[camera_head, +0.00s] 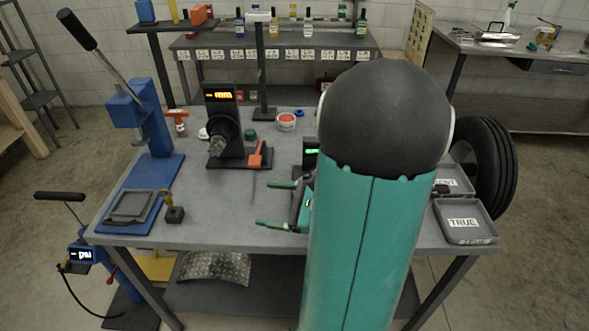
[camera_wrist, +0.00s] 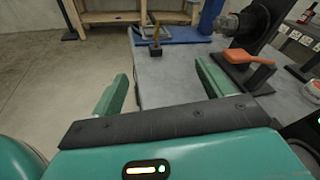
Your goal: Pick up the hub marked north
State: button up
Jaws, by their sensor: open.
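I cannot pick out a hub marked north; no such marking is readable in either view. A grey metal round part (camera_head: 217,146) sits on the front of the black device with an orange display (camera_head: 222,97); I cannot tell if it is a hub. It also shows in the wrist view (camera_wrist: 227,23). A red-and-white round item (camera_head: 286,121) lies farther back on the bench. My gripper (camera_head: 265,204) is open and empty above the front middle of the bench. In the wrist view its two green fingers (camera_wrist: 162,70) stand wide apart. My arm hides part of the bench's right side.
The grey bench (camera_head: 225,205) has clear room in front of the black device. A blue lever press (camera_head: 150,125) stands left, with a wood-handled stamp (camera_head: 174,210) nearby. An orange-handled tool (camera_head: 257,155) lies beside the device. A tray marked TRUE (camera_head: 482,238) sits right.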

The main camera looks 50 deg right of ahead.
jog(key=s+d+f+m+t+h, duration=0.2)
jog(key=s+d+f+m+h, duration=0.1)
jog(key=s+d+m+h, duration=0.4)
jog(key=s+d+f+m+t+h, duration=0.1)
jog(key=s+d+f+m+h, duration=0.3)
jog(key=d, duration=0.6)
jog(key=shift+m+h, duration=0.5)
jog(key=x, duration=0.6)
jog(key=r+x, duration=0.1)
jog(key=x, duration=0.2)
jog(key=shift+w+a+r, duration=0.15)
jog(key=shift+w, duration=0.15)
jog(key=x, duration=0.5)
jog(key=shift+w+a, duration=0.1)
jog(key=shift+w, duration=0.25)
grip_shut()
